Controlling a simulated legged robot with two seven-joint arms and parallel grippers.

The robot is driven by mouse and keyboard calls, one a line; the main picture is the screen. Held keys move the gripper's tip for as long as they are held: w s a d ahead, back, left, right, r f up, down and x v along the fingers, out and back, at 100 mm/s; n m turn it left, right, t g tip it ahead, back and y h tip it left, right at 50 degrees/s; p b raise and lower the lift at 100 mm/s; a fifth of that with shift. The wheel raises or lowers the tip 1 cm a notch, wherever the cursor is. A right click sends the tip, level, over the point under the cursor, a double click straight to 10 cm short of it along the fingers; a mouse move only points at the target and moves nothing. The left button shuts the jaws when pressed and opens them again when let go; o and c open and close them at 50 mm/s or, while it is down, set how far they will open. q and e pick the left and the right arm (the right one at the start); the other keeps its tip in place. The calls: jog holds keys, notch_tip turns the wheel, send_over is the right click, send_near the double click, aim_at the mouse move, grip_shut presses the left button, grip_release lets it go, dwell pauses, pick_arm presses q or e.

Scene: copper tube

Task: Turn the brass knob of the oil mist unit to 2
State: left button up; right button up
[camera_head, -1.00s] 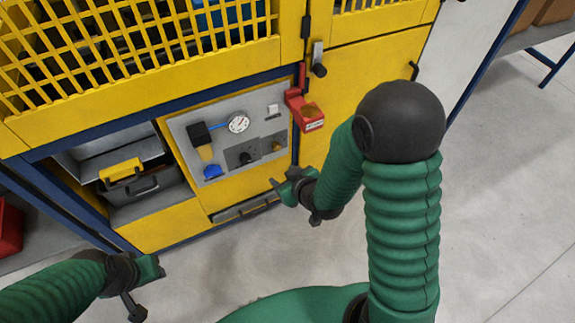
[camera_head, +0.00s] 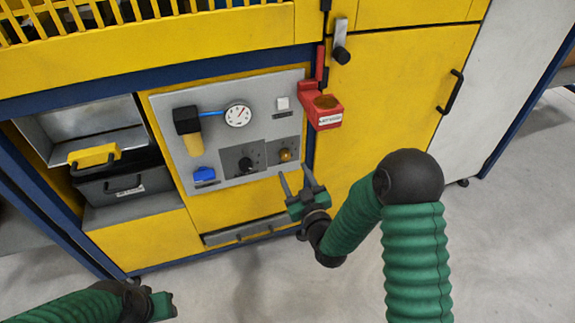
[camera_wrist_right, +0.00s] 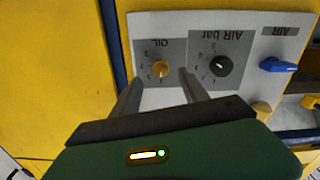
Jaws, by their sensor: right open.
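The brass knob (camera_head: 285,155) sits on a dark plate at the lower right of the grey control panel (camera_head: 265,83). In the right wrist view the brass knob (camera_wrist_right: 160,69) is on the plate marked "Oil", with the picture upside down; its exact setting is too small to read. My right gripper (camera_head: 296,178) is open and empty, just below and in front of the knob. In the right wrist view its two fingers (camera_wrist_right: 160,88) point towards the panel, with the knob between their tips in the picture, apart from it. My left gripper (camera_head: 163,306) is at the lower left, its jaws unclear.
The black "Air bar" knob (camera_head: 246,165) is beside the brass knob. A gauge (camera_head: 238,115), a blue valve (camera_head: 204,175) and a filter (camera_head: 188,130) are on the panel. A red holder (camera_head: 322,108) juts out at the panel's right edge. The floor in front is clear.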

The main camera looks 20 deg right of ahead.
aim_at(286, 158)
jog(key=w, duration=0.2)
jog(key=w+b, duration=0.1)
jog(key=w, duration=0.2)
jog(key=shift+w+a+f+b, duration=0.15)
jog(key=shift+w+b, duration=0.15)
jog(key=shift+w, duration=0.6)
jog(key=shift+c, duration=0.4)
grip_shut()
